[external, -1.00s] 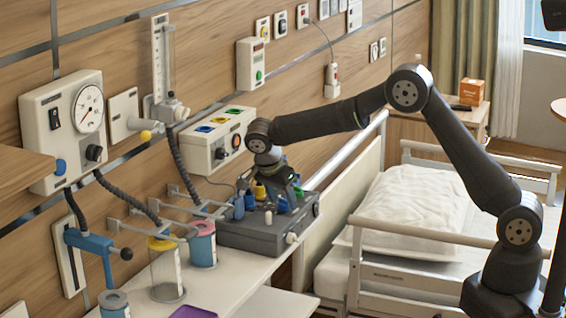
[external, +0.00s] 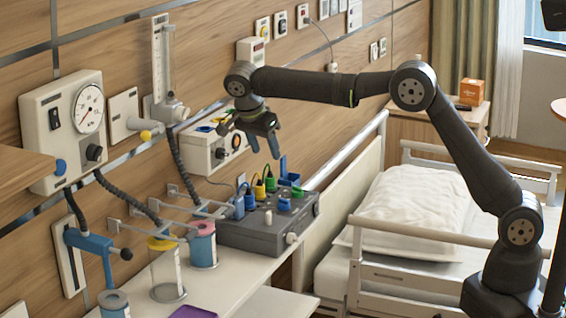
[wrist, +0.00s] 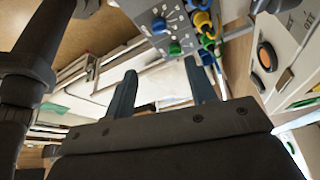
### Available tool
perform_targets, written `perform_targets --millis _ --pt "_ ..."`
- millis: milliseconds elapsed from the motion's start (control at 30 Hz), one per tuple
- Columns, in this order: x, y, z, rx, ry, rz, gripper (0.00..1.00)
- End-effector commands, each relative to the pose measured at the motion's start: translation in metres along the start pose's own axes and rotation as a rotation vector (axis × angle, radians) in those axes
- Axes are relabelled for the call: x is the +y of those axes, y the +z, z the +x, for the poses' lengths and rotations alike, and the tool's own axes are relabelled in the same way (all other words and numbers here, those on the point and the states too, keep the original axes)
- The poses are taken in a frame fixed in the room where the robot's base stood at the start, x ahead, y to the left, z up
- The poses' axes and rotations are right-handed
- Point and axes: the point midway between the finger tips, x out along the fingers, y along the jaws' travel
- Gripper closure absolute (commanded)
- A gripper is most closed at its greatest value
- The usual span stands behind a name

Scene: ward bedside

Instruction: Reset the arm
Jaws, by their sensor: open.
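My gripper (external: 263,147) hangs above the grey device box in the external view, with its blue-grey fingers apart and nothing between them. In the wrist view my gripper (wrist: 160,95) shows two spread fingers with an empty gap. The grey device box (external: 262,236) stands on the white counter, with yellow, green and blue plugs (external: 265,188) on its top. The box also shows at the top of the wrist view (wrist: 160,25). My arm reaches over from the right, clear of the box.
A wall panel with colored sockets (external: 205,150) is close behind my gripper. A bed with a white pillow (external: 410,210) lies below my arm.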

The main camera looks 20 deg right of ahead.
Motion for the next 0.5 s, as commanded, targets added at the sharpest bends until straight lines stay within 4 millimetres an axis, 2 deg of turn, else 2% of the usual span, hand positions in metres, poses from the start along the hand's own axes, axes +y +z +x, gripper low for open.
perform_targets --millis 33,500 --pt "0.001 -0.001 0.014 0.003 0.007 -0.001 0.49" --pt "0.001 -0.001 0.104 0.004 0.008 0.000 0.49"
